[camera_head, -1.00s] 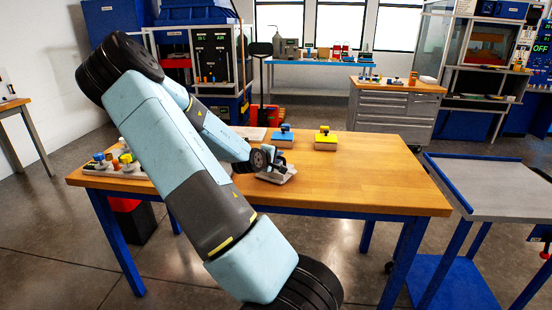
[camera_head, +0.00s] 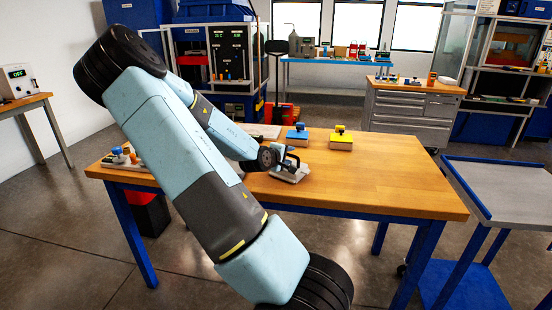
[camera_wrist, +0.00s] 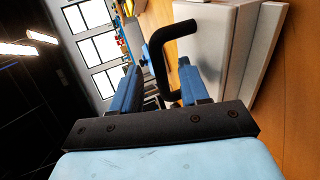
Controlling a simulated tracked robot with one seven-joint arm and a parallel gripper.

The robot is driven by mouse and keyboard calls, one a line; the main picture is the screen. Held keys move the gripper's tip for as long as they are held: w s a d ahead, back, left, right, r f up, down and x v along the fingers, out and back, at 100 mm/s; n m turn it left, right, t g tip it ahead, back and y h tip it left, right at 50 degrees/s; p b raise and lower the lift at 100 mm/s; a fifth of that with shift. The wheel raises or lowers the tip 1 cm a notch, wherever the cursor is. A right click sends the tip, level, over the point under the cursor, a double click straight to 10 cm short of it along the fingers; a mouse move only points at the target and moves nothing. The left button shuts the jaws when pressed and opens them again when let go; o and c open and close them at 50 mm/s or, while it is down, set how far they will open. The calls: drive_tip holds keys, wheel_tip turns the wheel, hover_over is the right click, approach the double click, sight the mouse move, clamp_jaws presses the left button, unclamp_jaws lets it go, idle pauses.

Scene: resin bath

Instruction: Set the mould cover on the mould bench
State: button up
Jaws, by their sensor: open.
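A pale grey-white block with a black bar handle, which looks like the mould cover (camera_head: 290,175), rests on the wood-topped bench with blue legs (camera_head: 385,190). I cannot tell whether this is the mould bench. In the wrist view the cover's pale body (camera_wrist: 218,45) is at the upper right. Its black handle (camera_wrist: 158,62) reaches in between my fingers. My gripper (camera_head: 283,160) is at the handle, just above the cover. In the wrist view my gripper (camera_wrist: 160,82) is open, its blue fingers on either side of the handle. Whether either finger touches it I cannot tell.
A blue block (camera_head: 296,138) and a yellow block (camera_head: 341,141) with knobs stand behind the cover. A flat pale plate (camera_head: 262,131) lies behind my arm. Small parts (camera_head: 122,157) sit at the left end. The bench's right side is clear. A grey cart (camera_head: 505,185) stands at right.

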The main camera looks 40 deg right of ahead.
drive_tip(key=s+a+y, duration=0.1)
drive_tip(key=a, duration=0.2)
drive_tip(key=s+a+f+m+y, duration=0.1)
drive_tip(key=a, duration=0.3)
drive_tip(key=a+y, duration=0.1)
drive_tip(key=a, duration=0.2)
drive_tip(key=shift+s+a+f+g+y, duration=0.25)
drive_tip(key=shift+s+a+g+y, duration=0.05)
drive_tip(key=shift+s+y, duration=0.1)
drive_tip(key=a, duration=0.1)
drive_tip(key=a+f+y, duration=0.1)
drive_tip(key=a+m+y, duration=0.1)
drive_tip(key=shift+a+f, duration=0.15)
drive_tip(key=shift+f, duration=0.1)
drive_tip(key=s+a+r+m+t+y, duration=0.1)
drive_tip(key=s+a+r+y, duration=0.1)
drive_tip(key=a+r+y, duration=0.45)
drive_tip(key=s+a+r+y, duration=0.1)
drive_tip(key=a+r+y, duration=0.15)
drive_tip(key=a, duration=0.65)
drive_tip(key=s+a+r, duration=0.4)
drive_tip(key=s+r, duration=0.4)
drive_tip(key=s, duration=0.1)
drive_tip(key=s+a+r+h, duration=0.1)
drive_tip(key=s+a+r, duration=0.3)
drive_tip(key=s+r, duration=0.4)
drive_tip(key=shift+s+a+r+t, duration=0.25)
drive_tip(key=shift+s+a+t, duration=0.15)
drive_tip(key=shift+s, duration=0.5)
